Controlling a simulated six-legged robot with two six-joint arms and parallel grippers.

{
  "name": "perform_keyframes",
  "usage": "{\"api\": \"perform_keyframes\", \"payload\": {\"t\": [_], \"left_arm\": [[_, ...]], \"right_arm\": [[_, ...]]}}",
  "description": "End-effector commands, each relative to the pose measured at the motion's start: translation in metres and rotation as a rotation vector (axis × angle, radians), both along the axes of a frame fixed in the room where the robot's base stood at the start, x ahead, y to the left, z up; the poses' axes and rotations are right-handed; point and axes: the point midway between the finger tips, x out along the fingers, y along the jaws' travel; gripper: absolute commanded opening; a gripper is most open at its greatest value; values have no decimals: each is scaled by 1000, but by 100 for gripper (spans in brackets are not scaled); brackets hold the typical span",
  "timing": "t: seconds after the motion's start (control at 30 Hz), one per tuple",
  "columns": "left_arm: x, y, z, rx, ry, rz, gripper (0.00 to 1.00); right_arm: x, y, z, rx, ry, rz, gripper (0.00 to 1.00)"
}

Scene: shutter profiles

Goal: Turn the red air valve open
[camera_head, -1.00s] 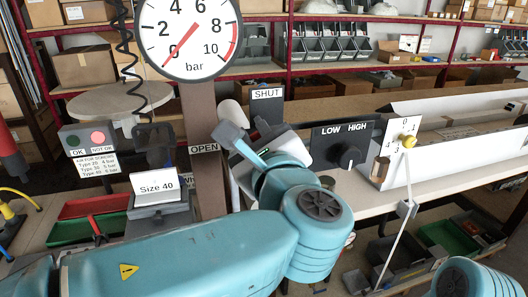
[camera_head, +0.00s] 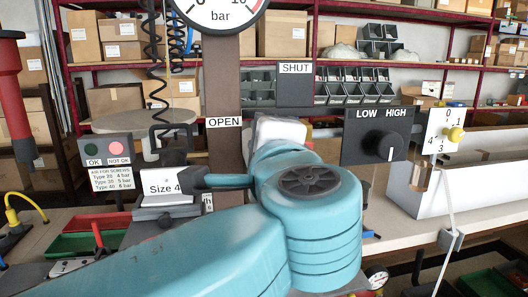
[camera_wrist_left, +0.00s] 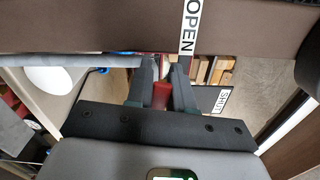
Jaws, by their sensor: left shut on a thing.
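My left gripper (camera_wrist_left: 165,72) shows in the left wrist view, its dark fingers closed around a red handle (camera_wrist_left: 160,95), which I take to be the red air valve. In that view the OPEN label (camera_wrist_left: 191,26) is above the fingers and the SHUT label (camera_wrist_left: 222,100) to their right. In the head view my teal left wrist hides the valve and the fingers. There the OPEN label (camera_head: 224,122) is on the brown post (camera_head: 225,75), and the SHUT plate (camera_head: 295,68) stands right of it. My right gripper is not in view.
A pressure gauge (camera_head: 222,14) is cut by the top edge. A LOW/HIGH knob (camera_head: 382,145) and a yellow dial knob (camera_head: 455,135) are at the right. An OK/NOT OK button box (camera_head: 106,148) and a Size 40 card (camera_head: 162,182) are at the left.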

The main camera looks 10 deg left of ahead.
Motion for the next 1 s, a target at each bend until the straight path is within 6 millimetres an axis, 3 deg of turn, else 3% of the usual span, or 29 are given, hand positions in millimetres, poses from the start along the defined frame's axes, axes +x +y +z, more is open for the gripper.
{"api": "perform_keyframes", "payload": {"t": [0.03, 0.3, 0.9, 0.93, 1.0], "left_arm": [[0, 0, -6, -28, -9, 0, 0], [0, 0, -11, -129, -41, 0, 0], [0, 0, -11, -163, -51, 0, 0], [0, 0, -11, -163, -51, 0, 28], [0, 0, -11, -162, -51, 0, 43]], "right_arm": [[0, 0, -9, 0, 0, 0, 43], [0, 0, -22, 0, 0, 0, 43], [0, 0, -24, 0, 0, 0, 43], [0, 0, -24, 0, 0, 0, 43], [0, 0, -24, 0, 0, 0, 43]]}}
